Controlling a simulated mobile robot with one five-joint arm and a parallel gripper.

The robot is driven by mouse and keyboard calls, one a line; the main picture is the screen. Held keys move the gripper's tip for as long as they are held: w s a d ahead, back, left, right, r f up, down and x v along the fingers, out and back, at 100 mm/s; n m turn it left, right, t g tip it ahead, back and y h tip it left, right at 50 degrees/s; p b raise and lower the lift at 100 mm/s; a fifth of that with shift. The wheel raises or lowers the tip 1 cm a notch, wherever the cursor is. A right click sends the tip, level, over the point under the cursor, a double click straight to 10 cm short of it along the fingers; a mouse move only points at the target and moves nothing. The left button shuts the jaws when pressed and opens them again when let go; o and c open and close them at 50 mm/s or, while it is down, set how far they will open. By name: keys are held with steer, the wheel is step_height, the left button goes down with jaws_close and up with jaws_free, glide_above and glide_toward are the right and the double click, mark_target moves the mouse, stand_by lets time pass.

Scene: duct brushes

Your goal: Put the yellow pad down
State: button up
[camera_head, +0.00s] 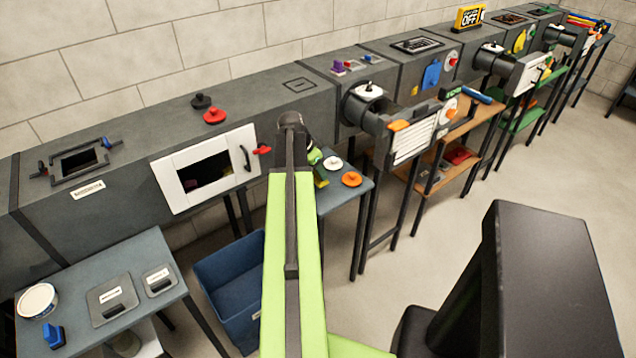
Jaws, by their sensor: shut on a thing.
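My gripper (319,172) is at the end of my green arm, above or at the left part of a small grey table (331,199). It is shut on a small yellow thing, seemingly the yellow pad (321,184), of which only a little shows below the fingers. My arm hides part of this area. I cannot tell whether the pad touches the table. A white round pad (333,163) and an orange round pad (351,179) lie on the table, just right of my gripper.
A long grey duct (110,180) runs along the wall behind, with a white-framed opening (205,168) and a red-handled knob (262,149). A blue bin (232,285) stands on the floor left of my arm. A grey table (90,300) is at the lower left.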

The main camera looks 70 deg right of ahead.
mark_target(317, 177)
step_height(317, 177, down, 4)
steer(key=b, duration=0.4)
steer(key=shift+f, duration=0.2)
steer(key=shift+r, duration=0.25)
steer(key=shift+f, duration=0.2)
steer(key=o, duration=1.3)
steer(key=shift+a+r+p, duration=0.1)
steer(key=shift+r+p, duration=0.3)
steer(key=shift+r, duration=0.15)
steer(key=p+v, duration=1)
steer(key=v, duration=0.1)
steer(key=shift+r, duration=0.1)
